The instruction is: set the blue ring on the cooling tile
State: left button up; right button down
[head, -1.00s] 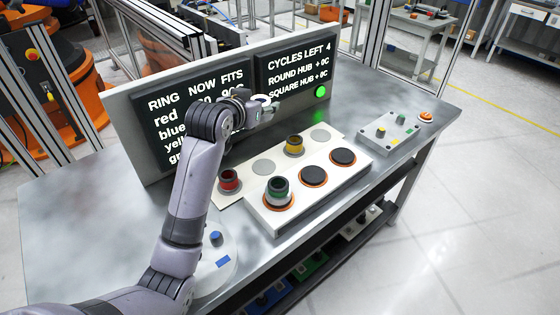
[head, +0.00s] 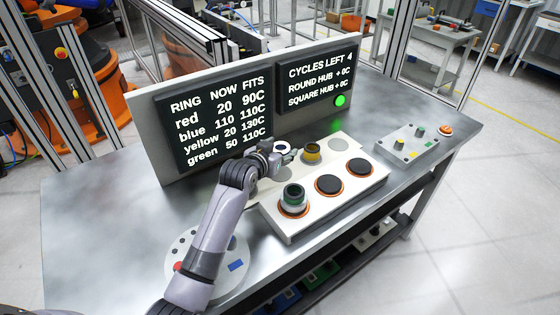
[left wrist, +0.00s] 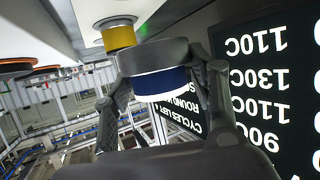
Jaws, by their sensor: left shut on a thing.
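The blue ring (left wrist: 160,84) is held between the fingers of my left gripper in the left wrist view. In the head view my left gripper (head: 284,150) is low at the back of the pale slab with grey discs, just left of the yellow ring; the blue ring is not clear there. The yellow ring (head: 312,152) stands on that slab and also shows in the left wrist view (left wrist: 118,36). A bare grey disc (head: 338,145) lies right of it. I cannot tell which surface is named the cooling tile. My right gripper is out of view.
The green ring (head: 294,194) stands on the front block, beside two bare dark orange-rimmed discs (head: 328,185). A display board (head: 222,117) stands behind, reading blue 110, fits 110C. A round pale plate (head: 188,248) lies front left. A button panel (head: 412,145) is at right.

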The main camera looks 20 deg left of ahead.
pick_arm(q)
jog(key=shift+f, duration=2)
jog(key=shift+f, duration=0.1)
jog(key=shift+f, duration=0.4)
jog(key=shift+f, duration=0.1)
jog(key=o, duration=1.7)
jog(key=shift+s+f, duration=0.1)
jog(key=shift+f, duration=0.1)
